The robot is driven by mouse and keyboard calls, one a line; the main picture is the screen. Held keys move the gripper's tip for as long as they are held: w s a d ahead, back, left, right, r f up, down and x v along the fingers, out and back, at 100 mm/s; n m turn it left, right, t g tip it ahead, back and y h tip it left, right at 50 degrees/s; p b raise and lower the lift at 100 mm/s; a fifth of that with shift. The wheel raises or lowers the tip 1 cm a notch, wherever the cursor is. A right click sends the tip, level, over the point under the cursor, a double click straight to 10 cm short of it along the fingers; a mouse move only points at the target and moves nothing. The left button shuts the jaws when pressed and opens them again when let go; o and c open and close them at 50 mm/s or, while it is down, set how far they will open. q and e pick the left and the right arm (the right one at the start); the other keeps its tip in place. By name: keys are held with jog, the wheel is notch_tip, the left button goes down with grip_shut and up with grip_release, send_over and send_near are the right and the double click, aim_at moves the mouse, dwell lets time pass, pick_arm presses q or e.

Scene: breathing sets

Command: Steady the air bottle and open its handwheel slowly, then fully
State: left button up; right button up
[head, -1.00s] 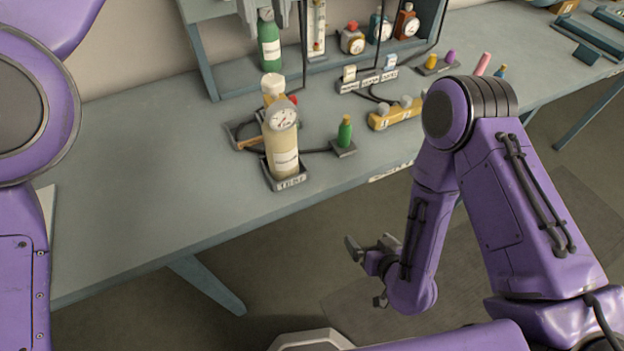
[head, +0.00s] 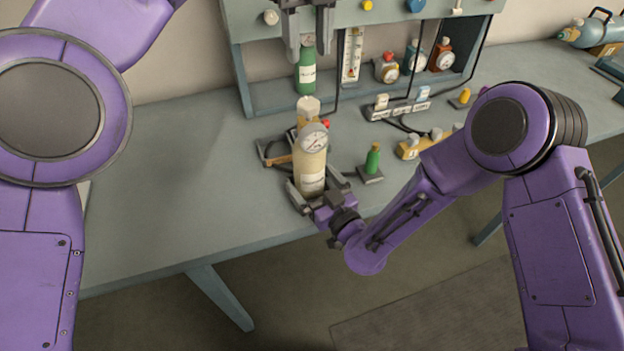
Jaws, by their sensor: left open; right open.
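The air bottle (head: 311,172) is cream-coloured and stands upright in a small dark base on the bench, with a round pressure gauge (head: 314,138) on its front. A pale handwheel or cap (head: 309,106) tops it. My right gripper (head: 313,182) is open at the bottle's lower body, one finger on each side; I cannot tell whether either finger touches it. My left gripper (head: 308,52) is open and empty, pointing down above and behind the handwheel in the picture. The base's label is hidden behind my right gripper.
A green bottle (head: 306,76) stands in the rack behind. Black hoses run across the bench (head: 170,190), whose left part is clear.

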jog(key=shift+x, duration=0.8)
